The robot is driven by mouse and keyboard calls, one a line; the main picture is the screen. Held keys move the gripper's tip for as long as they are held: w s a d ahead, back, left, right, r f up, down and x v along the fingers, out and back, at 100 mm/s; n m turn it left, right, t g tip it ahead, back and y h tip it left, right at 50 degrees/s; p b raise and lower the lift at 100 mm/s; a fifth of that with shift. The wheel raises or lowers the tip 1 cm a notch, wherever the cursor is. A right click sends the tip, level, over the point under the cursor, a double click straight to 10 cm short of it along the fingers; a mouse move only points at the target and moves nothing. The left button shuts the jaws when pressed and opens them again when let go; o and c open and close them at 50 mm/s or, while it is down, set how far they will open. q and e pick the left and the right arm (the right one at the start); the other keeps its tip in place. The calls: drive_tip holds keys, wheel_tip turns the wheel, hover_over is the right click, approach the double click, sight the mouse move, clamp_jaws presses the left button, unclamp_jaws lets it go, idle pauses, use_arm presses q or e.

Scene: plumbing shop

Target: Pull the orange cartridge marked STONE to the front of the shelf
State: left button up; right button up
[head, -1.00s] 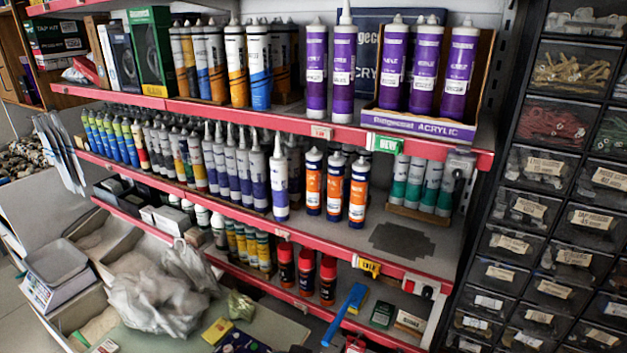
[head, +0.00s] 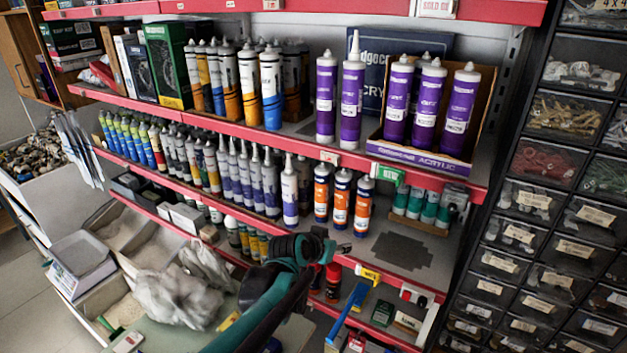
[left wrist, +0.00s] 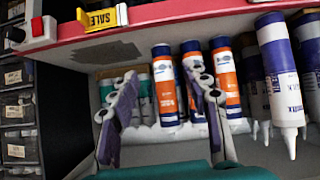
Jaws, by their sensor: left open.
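Three orange-and-white cartridges with dark blue ends stand side by side on the middle shelf: left (head: 321,192), middle (head: 341,199) and right (head: 362,206). Their lettering is too small to read, so I cannot tell which is STONE. My left gripper (head: 343,247) is open in front of and below them, near the shelf edge. In the left wrist view, which looks upside down, one orange cartridge (left wrist: 165,88) shows between the open fingers (left wrist: 160,70). Another (left wrist: 193,85) is partly covered by a finger, and the third (left wrist: 228,80) is outside. My right gripper is not in view.
A white-and-purple cartridge (head: 290,190) stands just left of the orange ones. The upper shelf (head: 290,140) overhangs the row. A yellow SALE tag (head: 368,275) is on the shelf edge.

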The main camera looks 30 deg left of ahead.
sight(319, 192)
use_arm(q)
drive_tip(key=w+a+r+t+p, duration=0.1)
drive_tip(key=w+a+p, duration=0.1)
drive_tip(key=w+a, duration=0.2)
drive_tip(key=w+a+r+t+y+p, duration=0.1)
drive_tip(key=w+a+p, duration=0.2)
drive_tip(key=w+a, duration=0.1)
drive_tip(key=w+a+r+p, duration=0.1)
drive_tip(key=w+a+p, duration=0.1)
drive_tip(key=w+a, duration=0.2)
drive_tip(key=shift+w+a+r+n+t+p, duration=0.25)
drive_tip(key=shift+w+r+n+t+p, duration=0.15)
drive_tip(key=shift+w, duration=0.1)
drive_tip(key=shift+f, duration=0.1)
drive_tip(key=shift+x, duration=3.9)
drive_tip(key=shift+a, duration=0.15)
drive_tip(key=shift+c, duration=0.4)
clamp_jaws()
